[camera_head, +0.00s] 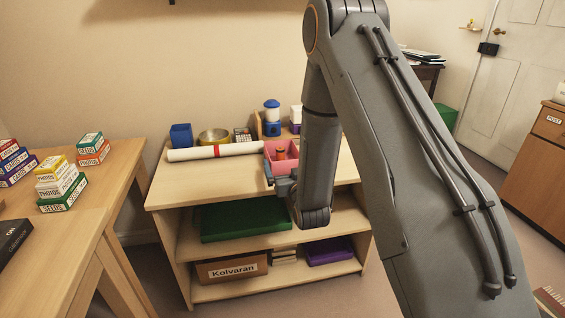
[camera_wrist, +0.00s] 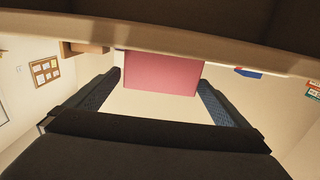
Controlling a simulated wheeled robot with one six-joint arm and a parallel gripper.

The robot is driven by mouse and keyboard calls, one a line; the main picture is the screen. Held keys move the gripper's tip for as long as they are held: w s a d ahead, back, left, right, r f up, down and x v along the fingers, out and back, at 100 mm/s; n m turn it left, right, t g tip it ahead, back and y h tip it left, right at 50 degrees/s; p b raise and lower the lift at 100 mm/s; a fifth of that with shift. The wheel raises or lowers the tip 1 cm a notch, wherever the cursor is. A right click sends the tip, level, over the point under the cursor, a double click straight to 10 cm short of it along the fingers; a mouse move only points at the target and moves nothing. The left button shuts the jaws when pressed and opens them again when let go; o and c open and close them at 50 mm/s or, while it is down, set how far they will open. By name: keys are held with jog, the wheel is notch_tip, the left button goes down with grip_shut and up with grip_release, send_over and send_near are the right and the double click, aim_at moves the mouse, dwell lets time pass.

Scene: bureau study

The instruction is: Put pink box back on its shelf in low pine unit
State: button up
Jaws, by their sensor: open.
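My gripper (camera_head: 272,177) is at the box's front left, at about the height of the unit's top. In the wrist view the pink box (camera_wrist: 160,72) shows between the two open fingers of my gripper (camera_wrist: 159,82), with a visible space on each side. Whether a finger touches it cannot be told. My arm hides the right part of the unit.
A desk with small boxes (camera_head: 62,187) is left.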

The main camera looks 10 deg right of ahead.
jog(key=shift+w, duration=0.35)
jog(key=shift+w+r+b, duration=0.2)
jog(key=shift+w+b, duration=0.25)
jog(key=shift+w, duration=3.1)
jog(key=c, duration=1.1)
notch_tip(320, 180, up, 9)
jog(key=p, duration=0.1)
send_near(282, 151)
jog(key=s+r, duration=0.3)
jog(key=s, duration=0.5)
jog(key=shift+r+p, duration=0.3)
jog(key=shift+p, duration=0.55)
jog(key=shift+s+p, duration=0.1)
jog(key=shift+p, duration=0.2)
